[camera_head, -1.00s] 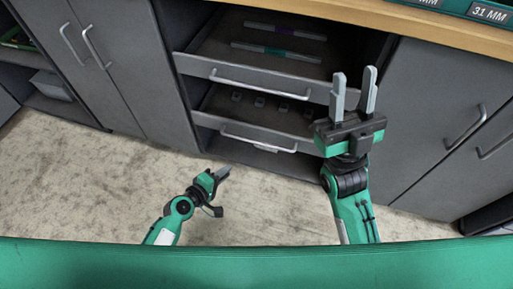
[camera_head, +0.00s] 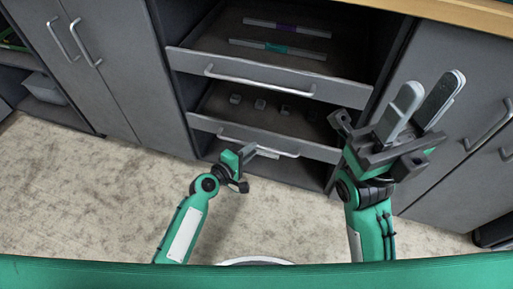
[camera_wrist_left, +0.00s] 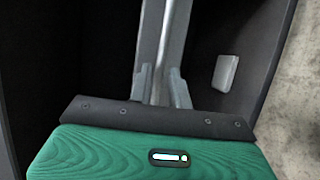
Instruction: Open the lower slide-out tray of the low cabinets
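The lower slide-out tray (camera_head: 205,123) is a grey tray with a silver bar handle (camera_head: 229,138); it stands partly out, with several small blocks inside. My left gripper (camera_head: 262,151) is at this handle, fingers pointing right along the tray front. In the left wrist view, its two fingers (camera_wrist_left: 161,88) stand a little apart with a long grey bar between or just behind them; I cannot tell whether they touch it. My right gripper (camera_head: 425,98) is open and empty, pointing up in front of the right cabinet doors.
The upper tray (camera_head: 185,62) is also out above the lower one, holding two long bars. Closed cabinet doors (camera_head: 100,75) stand at the left, and more doors (camera_head: 470,90) at the right. The floor (camera_head: 90,190) in front is clear.

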